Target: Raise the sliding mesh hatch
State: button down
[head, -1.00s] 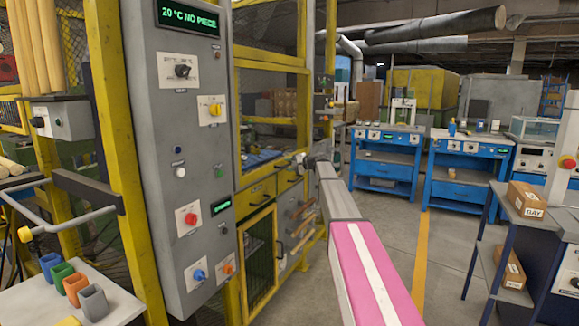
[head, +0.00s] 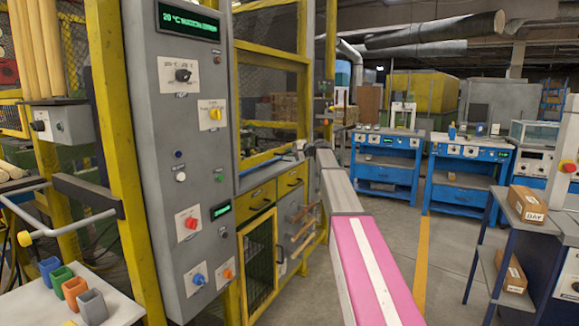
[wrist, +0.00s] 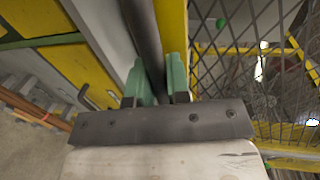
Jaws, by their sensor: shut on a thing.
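The mesh hatch (wrist: 235,75) fills the right of the wrist view, with dark diamond wire in a yellow frame. A dark round bar (wrist: 143,30) runs along its edge. My gripper (wrist: 158,78) has its two green fingers on either side of this bar and is shut on it. In the head view my gripper (head: 305,150) is small, at the right end of the machine opening; the arm partly hides it. A yellow rail (head: 268,154) crosses the opening there, just above a grey sill (head: 262,173). The interior behind the mesh is hard to make out.
A grey control cabinet (head: 175,130) with knobs, buttons and a green display (head: 188,19) stands close on the left. Yellow drawers (head: 257,197) and a lower mesh door (head: 258,260) are below the opening. A shelf with boxes (head: 527,203) stands right.

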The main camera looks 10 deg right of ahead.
notch_tip(320, 180, up, 40)
jog(key=c, duration=1.1)
grip_release()
jog(key=shift+d, duration=0.1)
jog(key=v, duration=1)
jog(key=shift+s+d, duration=0.2)
jog(key=shift+d, duration=0.05)
